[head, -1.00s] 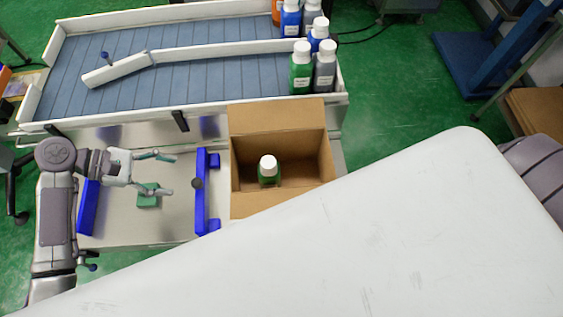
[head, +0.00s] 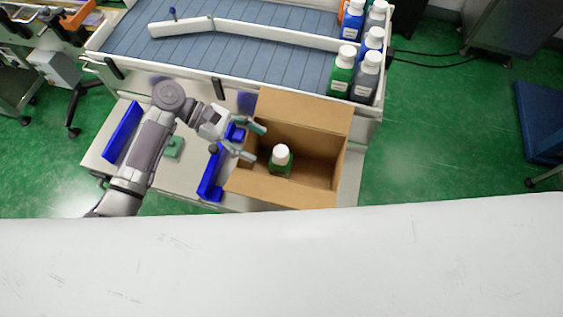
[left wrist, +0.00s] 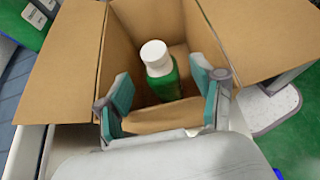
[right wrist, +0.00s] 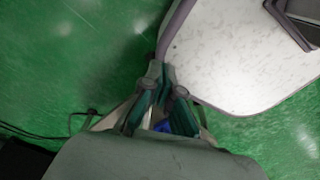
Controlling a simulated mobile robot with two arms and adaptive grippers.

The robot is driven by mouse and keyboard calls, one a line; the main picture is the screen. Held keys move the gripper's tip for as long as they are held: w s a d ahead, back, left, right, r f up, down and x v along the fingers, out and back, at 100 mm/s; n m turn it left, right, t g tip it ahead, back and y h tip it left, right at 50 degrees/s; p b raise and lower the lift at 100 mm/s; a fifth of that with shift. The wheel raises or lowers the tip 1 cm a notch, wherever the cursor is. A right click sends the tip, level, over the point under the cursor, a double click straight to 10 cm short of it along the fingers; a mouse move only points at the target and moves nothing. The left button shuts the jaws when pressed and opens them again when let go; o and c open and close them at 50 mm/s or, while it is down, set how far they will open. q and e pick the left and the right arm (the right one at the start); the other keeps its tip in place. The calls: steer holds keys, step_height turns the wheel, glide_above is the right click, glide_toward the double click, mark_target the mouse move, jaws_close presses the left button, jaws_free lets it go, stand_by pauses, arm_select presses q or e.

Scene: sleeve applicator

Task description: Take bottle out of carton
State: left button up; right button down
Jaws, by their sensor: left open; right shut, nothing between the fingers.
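A green bottle with a white cap (head: 281,158) stands upright inside an open cardboard carton (head: 318,180). My left gripper (head: 255,142) is open at the carton's left edge, with the bottle just to its right. In the left wrist view the open fingers (left wrist: 163,98) frame the bottle (left wrist: 161,75), one finger on each side and apart from it. The bottle's lower part is hidden by the carton wall. My right gripper (right wrist: 165,100) is shut and empty over the green floor in the right wrist view; it does not show in the head view.
Blue fixtures (head: 210,175) and a small green block (head: 173,147) are on the steel table left of the carton. A conveyor (head: 245,60) with several bottles (head: 342,72) at its right end runs behind. The carton flaps stand open.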

mark_target(277, 150)
arm_select(q)
steer(key=x, duration=0.3)
steer(key=p+x, duration=0.1)
steer(key=x, duration=0.1)
steer(key=shift+w+d+r, duration=0.15)
steer(key=shift+w+d, duration=0.05)
steer(key=shift+d, duration=0.3)
jaws_close()
